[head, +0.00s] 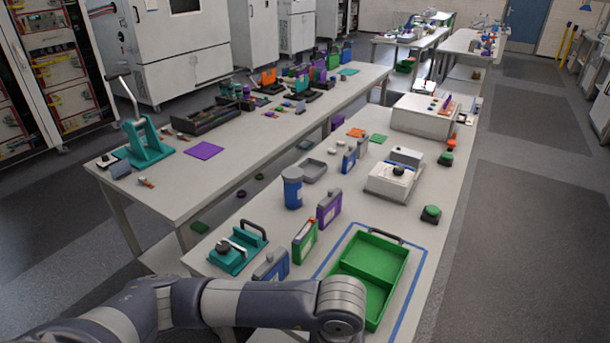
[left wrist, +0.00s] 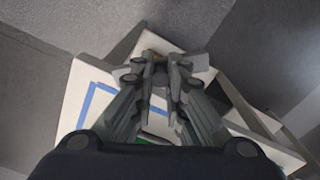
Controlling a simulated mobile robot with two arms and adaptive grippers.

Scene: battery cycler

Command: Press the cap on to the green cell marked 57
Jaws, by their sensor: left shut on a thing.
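A green cell (head: 305,243) stands upright on the near bench, between a blue cell (head: 271,266) and a purple cell (head: 329,208). Its marking is too small to read. An orange patch shows near its top. My left arm comes in from the lower left of the head view; its gripper is out of that view. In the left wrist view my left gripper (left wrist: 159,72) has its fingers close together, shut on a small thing. What it is cannot be made out; the fingers mostly hide it. My right gripper is not in view.
A green tray (head: 408,262) lies inside a blue outline on the bench. A teal fixture (head: 238,249) stands left of the cells, with a blue jar (head: 292,188) behind. A white device (head: 396,178) stands farther back, near two green buttons at the right edge.

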